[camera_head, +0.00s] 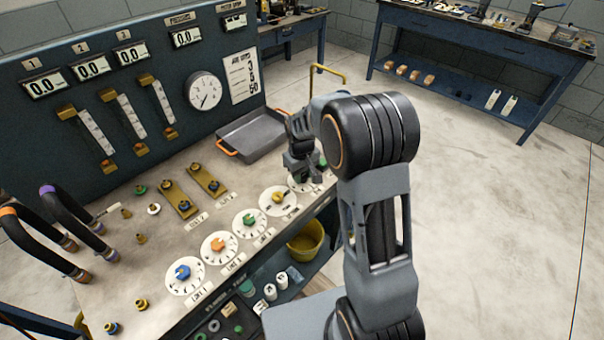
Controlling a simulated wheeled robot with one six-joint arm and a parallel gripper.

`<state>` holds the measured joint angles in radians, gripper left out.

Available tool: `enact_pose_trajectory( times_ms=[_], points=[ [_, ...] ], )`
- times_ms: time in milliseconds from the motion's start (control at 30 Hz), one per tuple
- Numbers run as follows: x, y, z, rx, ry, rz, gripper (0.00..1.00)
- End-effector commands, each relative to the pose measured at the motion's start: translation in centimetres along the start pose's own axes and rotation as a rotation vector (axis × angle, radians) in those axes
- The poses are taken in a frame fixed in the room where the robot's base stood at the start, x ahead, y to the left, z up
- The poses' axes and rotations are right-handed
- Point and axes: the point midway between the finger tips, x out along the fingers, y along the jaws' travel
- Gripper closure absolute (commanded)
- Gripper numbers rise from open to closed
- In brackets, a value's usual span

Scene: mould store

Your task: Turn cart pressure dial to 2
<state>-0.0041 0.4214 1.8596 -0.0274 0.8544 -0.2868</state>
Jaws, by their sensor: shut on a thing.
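A row of round white dials with coloured knobs runs along the front of the cart's top (140,235). The dials have a blue knob (182,272), an orange knob (218,244), a green knob (249,220) and a yellow knob (279,198). The last dial (296,187) at the right end is mostly hidden by my gripper (303,175). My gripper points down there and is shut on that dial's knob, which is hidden. The pointer setting and the dial's label are too small or covered to read.
The upright panel (100,65) behind holds several 0.0 displays and a round gauge (204,91). A grey tray (250,136) lies just behind my gripper. Hoses (85,215) rise at the left. A yellow bucket (305,243) stands below. The floor at right is clear.

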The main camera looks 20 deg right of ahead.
Motion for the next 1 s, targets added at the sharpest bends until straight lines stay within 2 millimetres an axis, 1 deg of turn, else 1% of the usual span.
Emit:
enact_pose_trajectory(
  times_ms=[600,800,1000],
  points=[
    [-0.01,0.11,-0.03,0.479,-0.01,0.0,0.9],
    [-0.01,0.13,-0.02,0.603,-0.012,0.0,0.9],
    [-0.02,0.15,-0.01,0.684,-0.014,0.0,0.9]
  ],
)
